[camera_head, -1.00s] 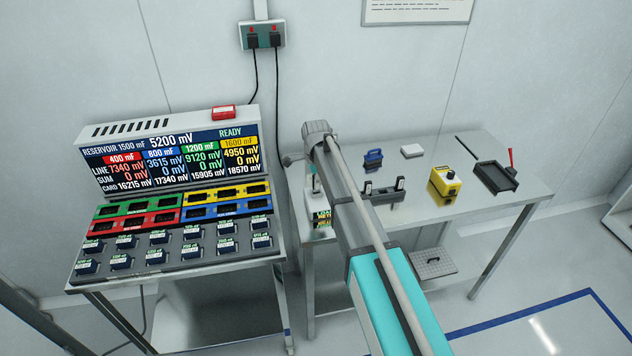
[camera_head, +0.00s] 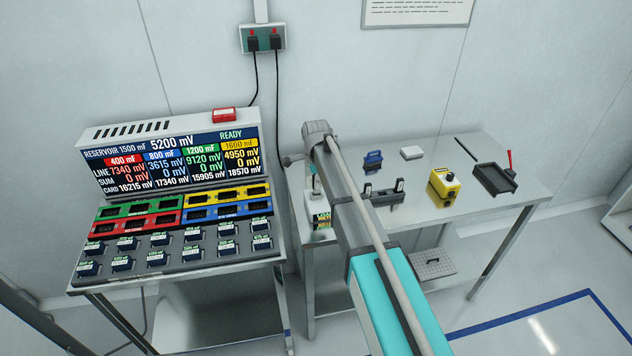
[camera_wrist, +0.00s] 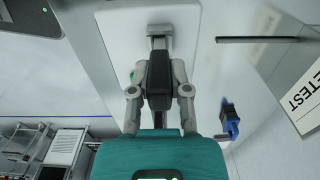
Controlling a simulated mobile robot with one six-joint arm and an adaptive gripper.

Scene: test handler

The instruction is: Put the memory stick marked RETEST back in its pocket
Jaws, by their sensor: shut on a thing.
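My gripper (camera_wrist: 158,68) shows in the wrist view, with its two grey fingers closed on the sides of a dark block (camera_wrist: 158,88). No marking can be read on the block, so I cannot tell from its face whether it is the RETEST stick. Beyond it lies a pale plate (camera_wrist: 112,45) with a grey fitting. A white label (camera_wrist: 303,98) reading "ETEST", cut off by the right edge, is near the camera; I cannot tell what carries it.
A test console (camera_head: 180,255) with coloured sockets and several dark modules stands at the left. The table (camera_head: 425,215) holds a black holder (camera_head: 384,196), a blue item (camera_head: 373,158), a yellow box (camera_head: 444,186) and a black tray (camera_head: 494,178). A small coloured panel (camera_head: 321,220) stands beside my arm.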

